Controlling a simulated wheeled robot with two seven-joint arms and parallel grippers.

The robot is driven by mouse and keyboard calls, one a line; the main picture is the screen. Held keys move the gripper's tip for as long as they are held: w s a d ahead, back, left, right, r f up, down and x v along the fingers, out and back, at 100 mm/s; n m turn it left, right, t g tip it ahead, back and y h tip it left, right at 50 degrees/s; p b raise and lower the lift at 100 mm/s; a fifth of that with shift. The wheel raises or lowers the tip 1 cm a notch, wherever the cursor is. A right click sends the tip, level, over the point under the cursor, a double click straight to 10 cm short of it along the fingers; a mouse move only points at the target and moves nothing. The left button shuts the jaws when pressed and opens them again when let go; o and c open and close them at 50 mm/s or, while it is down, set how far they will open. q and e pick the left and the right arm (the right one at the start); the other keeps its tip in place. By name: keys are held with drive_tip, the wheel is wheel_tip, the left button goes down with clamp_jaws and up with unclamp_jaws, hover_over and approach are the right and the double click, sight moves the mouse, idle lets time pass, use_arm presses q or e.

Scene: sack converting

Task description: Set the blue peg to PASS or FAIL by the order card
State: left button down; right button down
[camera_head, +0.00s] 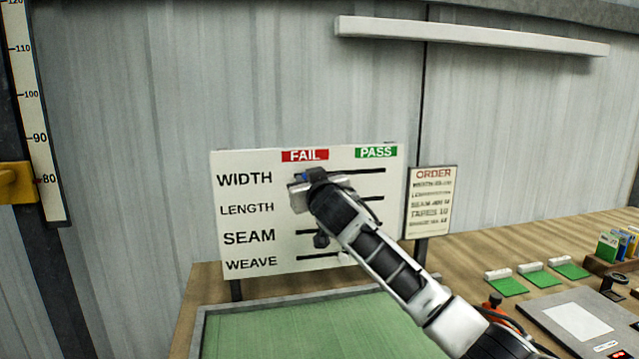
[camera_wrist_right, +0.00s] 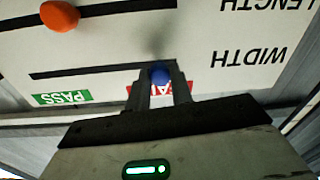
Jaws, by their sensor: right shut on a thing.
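The white check board (camera_head: 228,230) has rows WIDTH, LENGTH, SEAM and WEAVE with dark slots, under a red FAIL label (camera_head: 304,155) and a green PASS label (camera_head: 376,152). The blue peg (camera_wrist_right: 160,76) is at the FAIL end of the WIDTH slot. My right gripper (camera_head: 301,186) is shut on it; its fingers (camera_wrist_right: 162,88) flank the peg in the wrist view. In the head view the gripper hides most of the peg. The order card (camera_head: 432,200) stands right of the board; its small lines are too blurred to read surely. My left gripper is not in view.
An orange peg (camera_wrist_right: 60,15) sits in the LENGTH slot towards PASS. My right arm covers part of the lower rows in the head view. A green mat (camera_head: 290,325) lies below the board. Green cards (camera_head: 507,287) and a grey scale (camera_head: 580,320) are at right.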

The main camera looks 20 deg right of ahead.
drive_tip(key=c, duration=1.3)
unclamp_jaws()
drive_tip(key=shift+a+f, duration=0.1)
drive_tip(key=shift+a, duration=0.2)
drive_tip(key=shift+c, duration=0.2)
drive_tip(key=shift+o, duration=0.7)
use_arm(q)
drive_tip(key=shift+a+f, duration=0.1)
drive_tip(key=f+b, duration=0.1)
drive_tip(key=b, duration=0.2)
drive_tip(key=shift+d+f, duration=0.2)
use_arm(e)
drive_tip(key=s+a, duration=0.1)
drive_tip(key=s, duration=1.4)
drive_tip(key=shift+s+a, duration=0.15)
drive_tip(key=shift+s, duration=0.25)
